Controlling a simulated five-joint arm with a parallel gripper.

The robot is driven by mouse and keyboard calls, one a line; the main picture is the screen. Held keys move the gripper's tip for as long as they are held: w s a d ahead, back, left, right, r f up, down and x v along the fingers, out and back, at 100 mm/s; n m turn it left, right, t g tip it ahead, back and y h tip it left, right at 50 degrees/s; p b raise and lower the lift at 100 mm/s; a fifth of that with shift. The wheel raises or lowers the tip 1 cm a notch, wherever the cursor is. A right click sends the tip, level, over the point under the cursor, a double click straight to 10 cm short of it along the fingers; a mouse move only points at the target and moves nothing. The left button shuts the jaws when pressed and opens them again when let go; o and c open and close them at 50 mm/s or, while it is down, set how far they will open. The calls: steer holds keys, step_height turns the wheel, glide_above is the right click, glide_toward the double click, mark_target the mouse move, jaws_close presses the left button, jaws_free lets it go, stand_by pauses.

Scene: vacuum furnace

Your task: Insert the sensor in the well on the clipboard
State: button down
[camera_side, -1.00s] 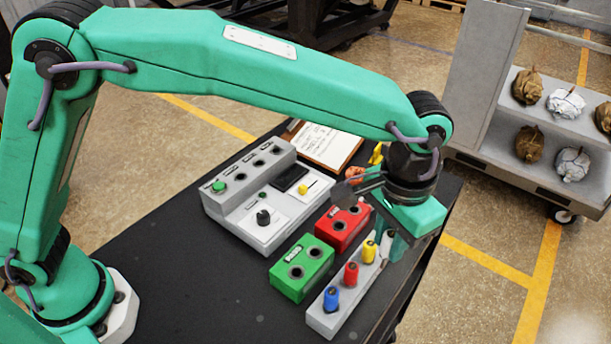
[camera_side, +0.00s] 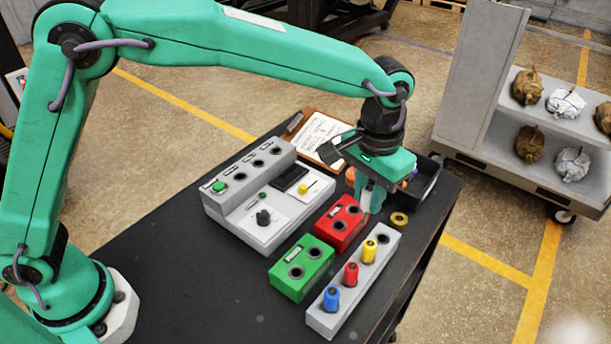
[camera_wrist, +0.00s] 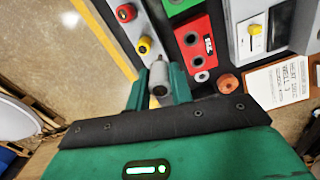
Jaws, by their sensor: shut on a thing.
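My gripper (camera_side: 366,212) is shut on a grey sensor (camera_wrist: 158,68), which sticks out between the fingers in the wrist view. It is held just right of the red well block (camera_side: 339,232), near the far end of the sensor rack (camera_side: 325,321); I cannot tell its exact height. The red block's wells look empty. The green well block (camera_side: 298,279), with open wells, stands nearer. The rack holds a blue sensor (camera_side: 332,298), a red sensor (camera_side: 351,274) and a yellow sensor (camera_side: 369,251); its far hole is empty. The clipboard (camera_side: 323,133) has handwriting I cannot read surely.
A grey control box (camera_side: 262,233) with a green button and knob stands left of the blocks. A yellow ring (camera_side: 399,219) and a dark tray (camera_side: 432,180) are on the table's right. An orange round item (camera_wrist: 228,83) lies between red block and clipboard.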

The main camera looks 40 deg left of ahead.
steer(key=w+a+n, duration=0.2)
steer(key=w+a, duration=0.1)
steer(key=a, duration=0.7)
steer(key=w+a+n, duration=0.2)
steer(key=w+a, duration=0.1)
steer(key=a, duration=0.7)
steer(key=w+a+n, duration=0.3)
steer(key=a, duration=0.7)
steer(key=shift+w, duration=0.25)
steer(key=shift+f, duration=0.25)
steer(key=shift+f, duration=0.95)
steer(key=shift+f, duration=2.6)
steer(key=c, duration=0.7)
jaws_free()
steer(key=shift+c, duration=0.2)
